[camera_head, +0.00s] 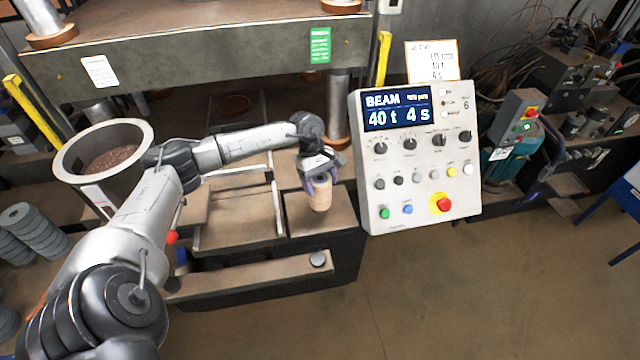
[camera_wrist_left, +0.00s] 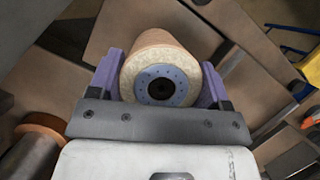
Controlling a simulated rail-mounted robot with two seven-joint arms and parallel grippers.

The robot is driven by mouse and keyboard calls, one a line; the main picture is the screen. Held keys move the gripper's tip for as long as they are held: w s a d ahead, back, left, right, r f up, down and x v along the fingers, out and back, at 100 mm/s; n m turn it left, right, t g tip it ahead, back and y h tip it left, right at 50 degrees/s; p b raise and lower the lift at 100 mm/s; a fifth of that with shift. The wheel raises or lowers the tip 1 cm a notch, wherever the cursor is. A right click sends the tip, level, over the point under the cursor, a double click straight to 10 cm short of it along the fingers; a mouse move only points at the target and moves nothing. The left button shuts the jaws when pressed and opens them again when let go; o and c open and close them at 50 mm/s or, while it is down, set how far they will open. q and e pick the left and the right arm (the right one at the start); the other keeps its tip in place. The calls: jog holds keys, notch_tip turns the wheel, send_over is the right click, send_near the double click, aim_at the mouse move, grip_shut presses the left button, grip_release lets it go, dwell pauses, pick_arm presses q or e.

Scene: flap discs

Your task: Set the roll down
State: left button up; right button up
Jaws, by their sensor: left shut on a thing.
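The roll (camera_head: 320,196) is a tan, upright cylinder, held at its upper part by my left gripper (camera_head: 321,178). In the head view it is over the brown flat top (camera_head: 336,216) just left of the control panel; I cannot tell whether its lower end touches that top. In the left wrist view the roll (camera_wrist_left: 158,52) sits between the two purple fingers of my left gripper (camera_wrist_left: 160,85). Its near end shows a blue-grey ring with a dark centre hole. My right gripper is not in view.
A control panel (camera_head: 420,160) stands close to the right of the roll. A press beam (camera_head: 200,52) spans above and behind, with a steel column (camera_head: 337,105) near my gripper. A round bin (camera_head: 76,154) and stacked grey discs (camera_head: 38,232) are at the left.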

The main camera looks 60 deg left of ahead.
pick_arm(q)
jog(key=shift+f, duration=0.7)
jog(key=shift+f, duration=0.15)
jog(key=o, duration=1.2)
